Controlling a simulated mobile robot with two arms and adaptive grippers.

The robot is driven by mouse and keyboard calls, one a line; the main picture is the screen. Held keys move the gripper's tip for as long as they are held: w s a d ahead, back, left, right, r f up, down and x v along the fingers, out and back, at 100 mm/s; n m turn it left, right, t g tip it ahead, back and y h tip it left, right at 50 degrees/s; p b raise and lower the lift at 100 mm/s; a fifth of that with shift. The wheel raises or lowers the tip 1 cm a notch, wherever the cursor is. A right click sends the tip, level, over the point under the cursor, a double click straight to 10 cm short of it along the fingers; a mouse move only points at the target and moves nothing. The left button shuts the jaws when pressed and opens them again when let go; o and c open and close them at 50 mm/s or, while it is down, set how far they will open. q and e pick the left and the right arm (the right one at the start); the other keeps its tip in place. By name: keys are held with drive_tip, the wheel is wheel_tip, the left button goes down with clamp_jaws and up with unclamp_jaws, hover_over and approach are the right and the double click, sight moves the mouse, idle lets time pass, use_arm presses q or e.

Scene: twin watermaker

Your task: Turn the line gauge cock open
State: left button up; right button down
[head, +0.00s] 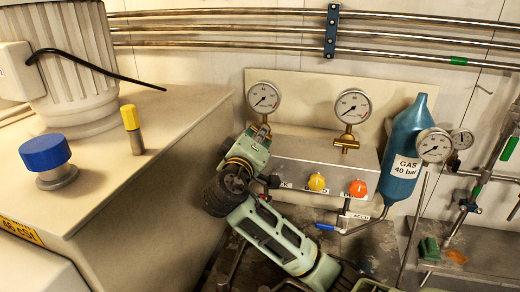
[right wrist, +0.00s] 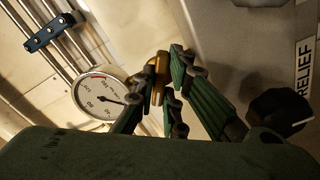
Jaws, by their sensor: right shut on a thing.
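The left round gauge (head: 263,98) stands on the pale back plate above the grey manifold block. It also shows in the right wrist view (right wrist: 103,95), with its needle off to one side. My right gripper (head: 258,135) is up at the brass fitting below this gauge. In the right wrist view its green fingers (right wrist: 162,95) close around the brass cock (right wrist: 160,72) and touch it from both sides. The fingers partly hide the cock, so its handle angle is unclear. Any label for this gauge is not readable. My left gripper is not in view.
A second gauge (head: 352,106) stands to the right, above yellow (head: 317,182) and orange (head: 357,188) knobs. A blue gas cylinder (head: 404,150) is farther right. A black knob (right wrist: 283,110) beside the RELIEF label sits close to my right gripper. A beige cabinet (head: 150,165) stands left.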

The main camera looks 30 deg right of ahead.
drive_tip(key=m+b, duration=0.3)
drive_tip(key=f+m+b, duration=0.1)
drive_tip(key=m+b, duration=0.2)
drive_tip(key=b, duration=0.1)
drive_tip(key=m+b, duration=0.2)
drive_tip(key=shift+a+m, duration=0.1)
drive_tip(key=shift+m, duration=0.3)
drive_tip(key=shift+r+m+b, duration=0.25)
drive_tip(key=shift+m+b, duration=0.9)
drive_tip(key=shift+m, duration=0.05)
drive_tip(key=c, duration=1.8)
unclamp_jaws()
drive_tip(key=shift+r, duration=0.2)
